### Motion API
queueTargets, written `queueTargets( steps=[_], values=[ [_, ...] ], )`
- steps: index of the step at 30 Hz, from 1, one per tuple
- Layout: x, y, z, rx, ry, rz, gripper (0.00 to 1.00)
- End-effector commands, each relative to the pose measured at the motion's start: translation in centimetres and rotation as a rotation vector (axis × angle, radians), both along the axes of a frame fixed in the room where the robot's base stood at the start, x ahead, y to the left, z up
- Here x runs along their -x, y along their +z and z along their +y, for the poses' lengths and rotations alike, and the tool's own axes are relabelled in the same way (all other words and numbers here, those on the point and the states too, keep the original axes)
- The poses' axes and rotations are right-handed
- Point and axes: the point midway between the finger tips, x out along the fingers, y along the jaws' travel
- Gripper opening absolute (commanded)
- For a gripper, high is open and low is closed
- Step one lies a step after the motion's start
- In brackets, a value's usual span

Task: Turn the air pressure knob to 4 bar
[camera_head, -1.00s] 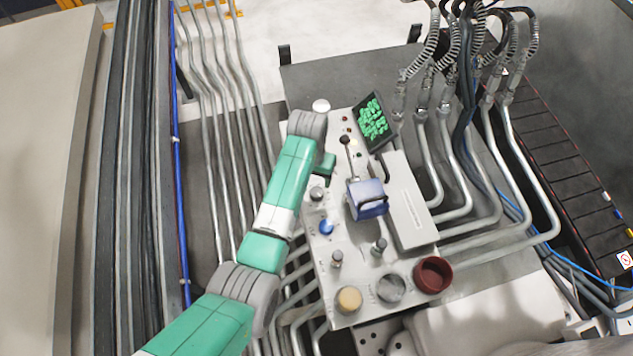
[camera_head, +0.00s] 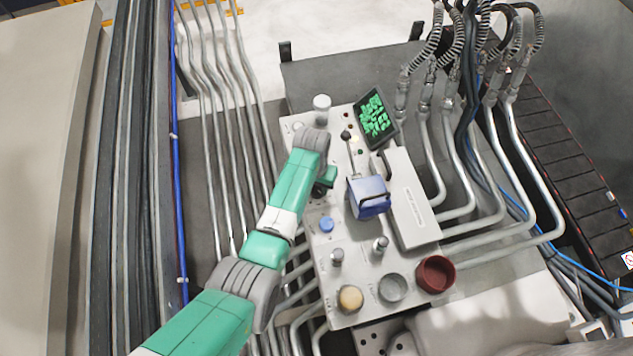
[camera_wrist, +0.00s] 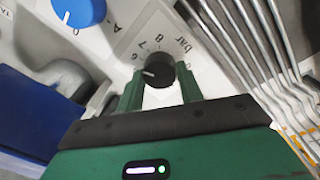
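The air pressure knob (camera_wrist: 158,70) is black with a white pointer mark. In the wrist view the mark points left, and the plate beside it carries printed numerals, a 7 among them, and the word "bar". In the head view my gripper (camera_head: 324,184) is at the left part of the control panel, partly covering the knob.
A blue knob (camera_head: 327,225) sits close below my gripper. A blue box-like part with a lever (camera_head: 369,196) stands just to the right. Metal pegs (camera_head: 337,256), a beige knob (camera_head: 350,299) and a red cup-like knob (camera_head: 435,274) lie nearer. A green-lit screen (camera_head: 376,118) is behind.

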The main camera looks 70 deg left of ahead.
Motion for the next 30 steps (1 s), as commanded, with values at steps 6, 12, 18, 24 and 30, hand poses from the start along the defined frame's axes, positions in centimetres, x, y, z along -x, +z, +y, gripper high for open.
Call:
queueTargets(
  steps=[6,12,18,24,30],
  values=[
    [0.01,0.02,-0.01,0.0,0.004,0.0,0.14],
    [-0.04,0.12,-0.03,0.0,0.053,-0.001,0.14],
    [-0.02,0.21,-0.07,0.001,0.185,-0.001,0.14],
    [-0.01,0.21,-0.1,0.001,0.373,-0.001,0.14],
    [0.02,0.17,-0.12,0.001,0.563,0.0,0.14]
  ],
)
